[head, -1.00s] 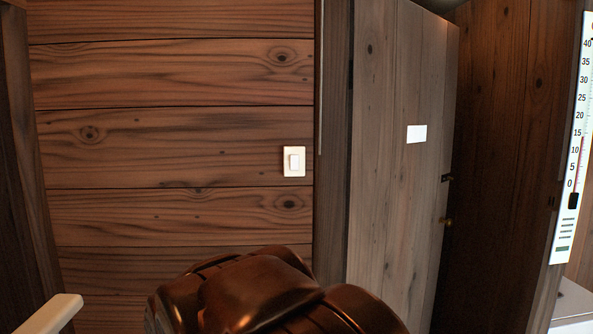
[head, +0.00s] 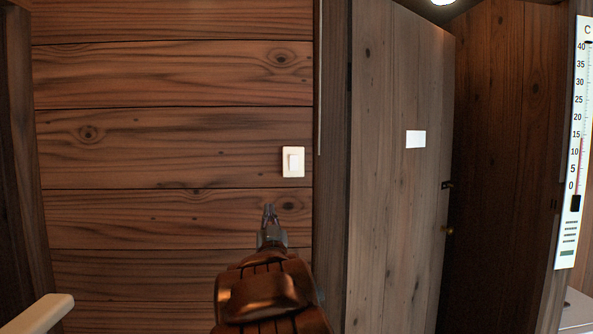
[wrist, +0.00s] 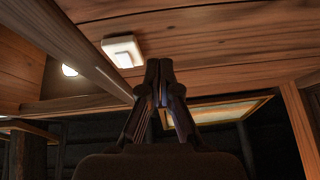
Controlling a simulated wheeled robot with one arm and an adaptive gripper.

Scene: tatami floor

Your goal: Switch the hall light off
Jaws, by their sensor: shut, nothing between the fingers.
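The light switch (head: 293,161) is a small white plate with a rocker on the wood-plank wall, left of the door frame. It also shows in the wrist view (wrist: 122,51), up and left of my fingertips. My gripper (head: 269,208) is shut and empty, pointing up toward the wall, below and slightly left of the switch in the head view. It appears in the wrist view (wrist: 159,65) with its fingers together. It looks apart from the switch. Which way the rocker is tipped is too small to tell. A lit lamp (head: 443,2) shows at the top edge.
A grey wooden door (head: 395,230) with a white label (head: 416,139) stands ajar right of the switch. A large thermometer (head: 573,150) hangs at far right. A pale rail end (head: 38,314) juts in at lower left. The wall around the switch is clear.

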